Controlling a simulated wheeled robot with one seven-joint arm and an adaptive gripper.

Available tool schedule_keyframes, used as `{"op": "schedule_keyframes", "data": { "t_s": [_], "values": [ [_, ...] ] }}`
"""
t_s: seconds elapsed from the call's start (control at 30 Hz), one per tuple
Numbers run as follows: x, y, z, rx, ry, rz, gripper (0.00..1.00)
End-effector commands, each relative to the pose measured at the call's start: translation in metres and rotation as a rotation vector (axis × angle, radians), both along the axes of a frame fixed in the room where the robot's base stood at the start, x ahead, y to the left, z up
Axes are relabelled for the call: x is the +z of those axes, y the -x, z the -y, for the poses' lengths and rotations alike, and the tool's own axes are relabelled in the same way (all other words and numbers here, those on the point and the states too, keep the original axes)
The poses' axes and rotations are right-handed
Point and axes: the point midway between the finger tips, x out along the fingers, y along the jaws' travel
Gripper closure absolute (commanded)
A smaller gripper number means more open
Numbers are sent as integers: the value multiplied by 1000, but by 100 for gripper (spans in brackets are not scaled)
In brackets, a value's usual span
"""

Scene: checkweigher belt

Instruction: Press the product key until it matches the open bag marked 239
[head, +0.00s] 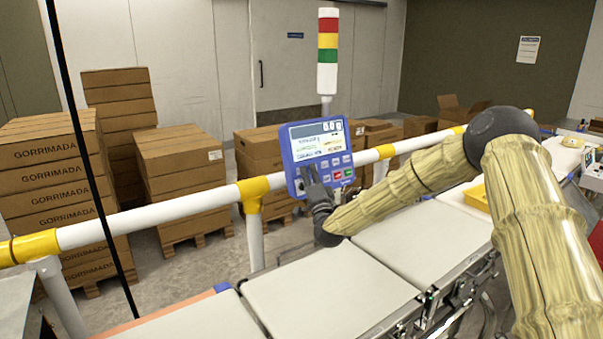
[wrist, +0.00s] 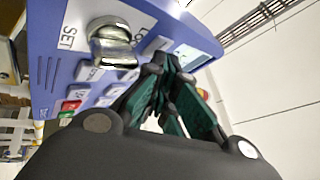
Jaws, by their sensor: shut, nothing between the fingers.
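The screen's text is too small to read surely. My gripper (head: 309,172) is at the panel's lower left, shut and empty, hiding some left-hand keys. In the wrist view my gripper's dark green fingers (wrist: 157,72) are together close to the panel (wrist: 70,72). I cannot tell whether they touch a key. A metal knob (wrist: 112,42) by the word SET is beside them. I cannot make out a bag marked 239.
Pale conveyor belts (head: 330,295) run below the panel. The white rail (head: 150,220) with yellow joints crosses behind them. A signal tower (head: 327,55) stands above the panel. Stacked cartons (head: 50,180) fill the back left. A yellow tray (head: 476,198) lies at right, partly behind my arm.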

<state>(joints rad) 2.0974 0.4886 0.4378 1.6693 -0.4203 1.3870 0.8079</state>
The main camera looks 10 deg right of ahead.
Motion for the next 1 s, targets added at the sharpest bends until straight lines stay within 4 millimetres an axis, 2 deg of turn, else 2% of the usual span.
{"op": "schedule_keyframes", "data": {
  "t_s": [0.27, 0.63, 1.0],
  "values": [
    [1, 2, 1, 0, 0, 0, 100],
    [4, 15, 5, 0, -1, -1, 100],
    [5, 17, 6, 0, 0, 0, 100]
  ]
}}
